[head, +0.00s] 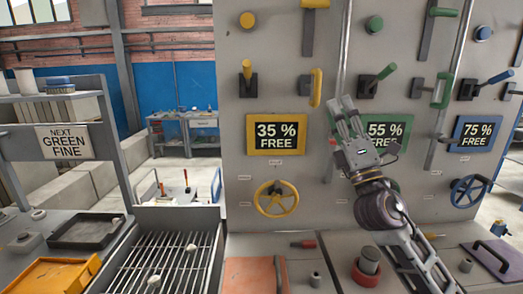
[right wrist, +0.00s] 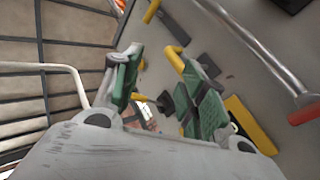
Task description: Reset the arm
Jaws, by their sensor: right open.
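My right gripper (head: 344,112) is raised in front of the grey panel, its fingers pointing up and covering part of the green "55 % FREE" display (head: 392,131). It is open, with nothing between the fingers. In the right wrist view the two green-padded fingers (right wrist: 160,88) stand apart, with yellow panel handles (right wrist: 174,58) beyond them. My right arm comes up from the bottom right and hides part of the green handwheel. My left gripper is not in view.
The panel holds a yellow "35 % FREE" display (head: 278,134), a blue "75 % FREE" display (head: 475,133), levers and handles. A yellow handwheel (head: 276,198) and a blue handwheel (head: 468,190) sit below. A slatted grate (head: 160,262) and "NEXT GREEN FINE" sign (head: 65,143) are left.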

